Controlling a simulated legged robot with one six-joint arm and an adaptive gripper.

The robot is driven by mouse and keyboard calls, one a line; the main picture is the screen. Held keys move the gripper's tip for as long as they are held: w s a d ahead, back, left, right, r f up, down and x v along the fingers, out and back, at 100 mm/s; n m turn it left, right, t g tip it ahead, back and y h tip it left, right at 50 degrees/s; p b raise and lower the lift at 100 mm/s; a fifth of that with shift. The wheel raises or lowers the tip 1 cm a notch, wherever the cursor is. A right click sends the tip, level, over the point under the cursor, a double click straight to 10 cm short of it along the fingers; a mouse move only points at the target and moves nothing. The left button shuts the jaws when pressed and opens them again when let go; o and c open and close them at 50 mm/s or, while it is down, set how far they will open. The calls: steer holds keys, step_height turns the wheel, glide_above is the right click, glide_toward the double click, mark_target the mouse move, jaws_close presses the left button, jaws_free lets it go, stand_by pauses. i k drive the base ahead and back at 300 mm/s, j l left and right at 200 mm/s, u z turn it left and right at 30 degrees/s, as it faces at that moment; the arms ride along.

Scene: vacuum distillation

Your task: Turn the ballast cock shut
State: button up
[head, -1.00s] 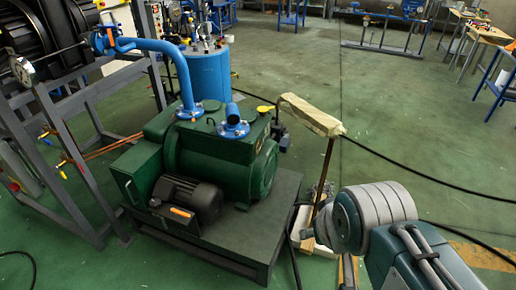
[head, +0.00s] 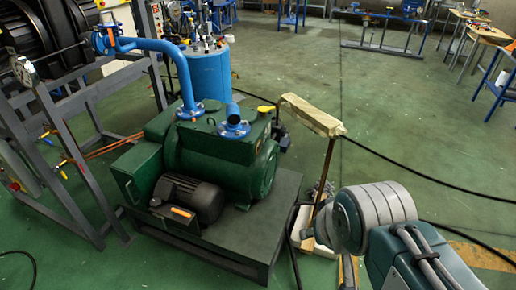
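The dark green vacuum pump (head: 215,155) stands on a dark plinth left of centre. A small yellow part (head: 266,109) shows on its top, towards the right end. It may be the handle of the ballast cock, but it is too small to tell for sure or to read its position. A blue flanged pipe stub (head: 234,127) stands just left of it. A link of my arm fills the lower right, right of the pump and apart from it. My gripper is not in view.
A grey frame (head: 75,150) stands at left. A blue tank (head: 207,75) stands behind the pump. Black hoses (head: 430,183) cross the floor at right. The floor beyond is mostly clear.

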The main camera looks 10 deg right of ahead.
mark_target(49, 143)
steer(key=i+j+u, duration=0.35)
steer(key=j, duration=0.5)
steer(key=i+j+u, duration=0.3)
steer(key=i+j, duration=0.4)
steer(key=i+j+u, duration=0.35)
steer(key=i+j, duration=0.3)
steer(key=i+j+u, duration=0.1)
steer(key=u, duration=0.35)
steer(key=i+u, duration=0.2)
steer(key=u, duration=0.2)
